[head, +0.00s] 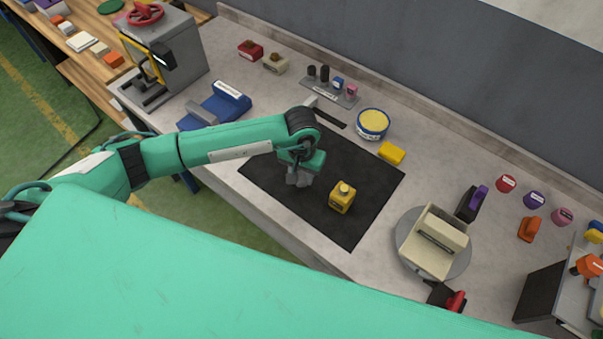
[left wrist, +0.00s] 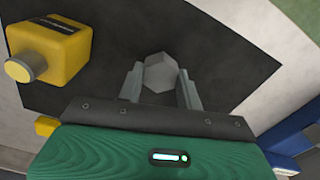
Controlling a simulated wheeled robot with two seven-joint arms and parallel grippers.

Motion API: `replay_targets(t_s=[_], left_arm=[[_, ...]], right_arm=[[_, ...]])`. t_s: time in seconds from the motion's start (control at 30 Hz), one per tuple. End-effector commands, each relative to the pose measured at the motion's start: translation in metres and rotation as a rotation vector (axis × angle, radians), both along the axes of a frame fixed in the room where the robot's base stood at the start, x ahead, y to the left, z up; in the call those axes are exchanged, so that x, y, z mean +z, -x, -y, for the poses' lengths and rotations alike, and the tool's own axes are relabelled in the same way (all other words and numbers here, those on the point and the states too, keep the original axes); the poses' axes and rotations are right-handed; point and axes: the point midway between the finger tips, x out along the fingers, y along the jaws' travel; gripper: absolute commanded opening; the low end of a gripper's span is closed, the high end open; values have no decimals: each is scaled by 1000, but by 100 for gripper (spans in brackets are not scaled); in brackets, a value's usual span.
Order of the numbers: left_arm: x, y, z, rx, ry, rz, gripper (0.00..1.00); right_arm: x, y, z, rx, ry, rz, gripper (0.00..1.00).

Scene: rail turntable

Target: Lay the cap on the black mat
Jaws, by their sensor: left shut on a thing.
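A small grey six-sided piece, which looks like the cap (left wrist: 160,72), is between the fingers of my left gripper (left wrist: 160,88) in the left wrist view. The gripper is shut on it. In the head view my left gripper (head: 298,181) points down over the left-middle part of the black mat (head: 345,235); the cap cannot be made out there. Whether the cap touches the mat I cannot tell. A yellow block-shaped container (head: 342,200) with a pale round neck stands on the mat, right of the gripper; it also shows in the left wrist view (left wrist: 62,45). My right gripper is not in view.
A yellow-topped round tub (head: 372,124) and a yellow block (head: 392,153) stand behind the mat. A round turntable (head: 407,255) bearing a cream holder is to the right. A blue device (head: 215,108) is to the left.

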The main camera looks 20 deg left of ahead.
Motion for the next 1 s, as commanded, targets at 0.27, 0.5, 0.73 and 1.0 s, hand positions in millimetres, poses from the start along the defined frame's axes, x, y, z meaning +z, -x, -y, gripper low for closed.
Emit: replay_targets(t_s=[0.27,0.5,0.73,1.0], left_arm=[[-19,0,0,0,0,2,8],[-22,0,0,0,0,2,8],[-22,0,0,0,0,1,57],[-21,0,0,0,0,1,57]], right_arm=[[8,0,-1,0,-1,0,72],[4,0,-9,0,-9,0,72],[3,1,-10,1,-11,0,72],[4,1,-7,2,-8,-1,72]])
